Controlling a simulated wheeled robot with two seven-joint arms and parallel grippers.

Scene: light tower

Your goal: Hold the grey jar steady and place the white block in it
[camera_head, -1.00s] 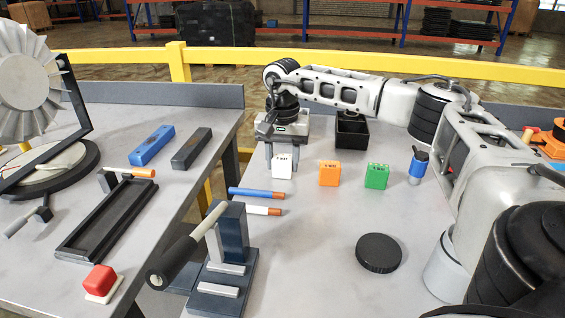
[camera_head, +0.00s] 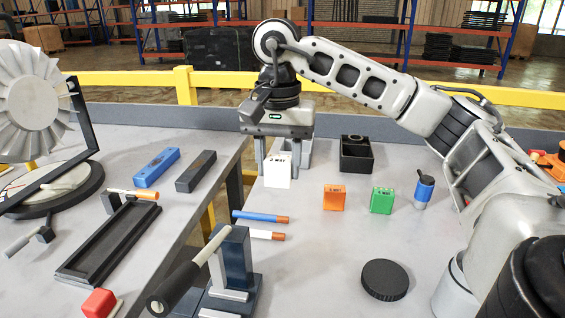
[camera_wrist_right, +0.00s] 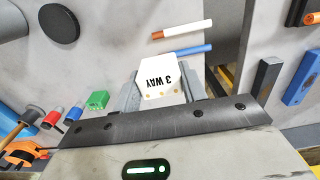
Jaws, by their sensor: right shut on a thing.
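My right gripper (camera_head: 278,165) points down and is shut on the white block (camera_head: 278,174), with one finger on each side. The block appears raised off the table. In the right wrist view the white block (camera_wrist_right: 161,78) shows "3 WAY" lettering between the fingers of the right gripper (camera_wrist_right: 160,90). A light grey, box-like thing (camera_head: 299,152) stands behind the right gripper and is mostly hidden by it; I cannot tell whether it is the grey jar. My left gripper is not in view.
An open black bin (camera_head: 372,160) stands to the right of the gripper. A black disc (camera_head: 385,280) lies nearer. A lever device (camera_head: 236,262) stands at the left edge.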

